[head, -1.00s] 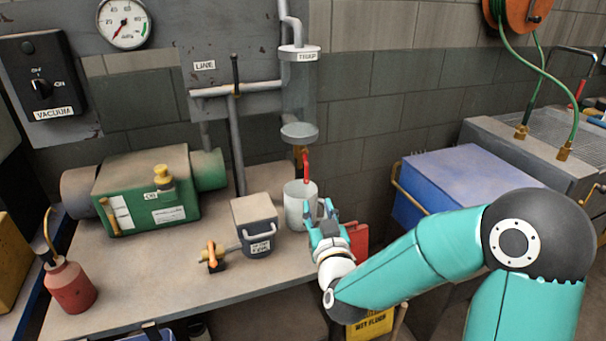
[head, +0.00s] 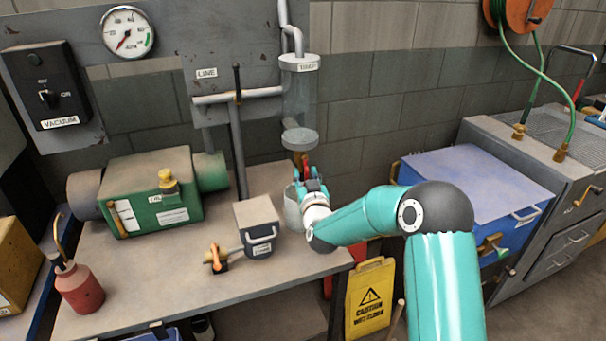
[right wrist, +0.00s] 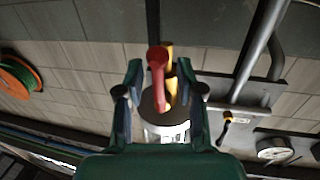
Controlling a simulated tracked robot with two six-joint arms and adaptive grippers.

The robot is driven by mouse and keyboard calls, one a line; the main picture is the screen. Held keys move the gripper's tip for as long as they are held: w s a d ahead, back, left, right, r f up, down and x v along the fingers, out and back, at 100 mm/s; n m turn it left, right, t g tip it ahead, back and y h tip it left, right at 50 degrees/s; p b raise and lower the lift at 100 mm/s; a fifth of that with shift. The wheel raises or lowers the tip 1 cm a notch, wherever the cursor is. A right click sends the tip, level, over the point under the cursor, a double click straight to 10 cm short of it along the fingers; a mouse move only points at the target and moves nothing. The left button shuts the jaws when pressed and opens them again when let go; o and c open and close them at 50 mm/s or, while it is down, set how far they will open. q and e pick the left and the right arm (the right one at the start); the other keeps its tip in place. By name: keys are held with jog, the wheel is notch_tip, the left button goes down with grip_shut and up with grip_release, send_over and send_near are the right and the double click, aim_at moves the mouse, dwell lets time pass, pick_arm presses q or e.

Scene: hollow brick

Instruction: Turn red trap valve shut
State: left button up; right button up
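The red trap valve handle (head: 304,165) hangs below the clear cylinder labelled TRAP (head: 299,95), above a white cup (head: 292,208) on the bench. My right gripper (head: 309,180) is at the handle, in front of the cup. In the right wrist view the red handle (right wrist: 157,66) stands between the two spread fingers of my right gripper (right wrist: 160,75), with gaps on both sides. A brass valve part (right wrist: 170,85) shows behind it. My left gripper is not in view.
A grey box (head: 258,226) with an orange-handled valve (head: 217,257) stands left of the cup. A green pump (head: 150,190) is further left. A blue chest (head: 475,185) stands right of the bench, with a yellow caution sign (head: 370,298) below.

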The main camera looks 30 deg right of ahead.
jog(key=shift+w, duration=0.15)
grip_shut()
jog(key=shift+a+f, duration=0.1)
jog(key=shift+a, duration=0.05)
dwell(0.4)
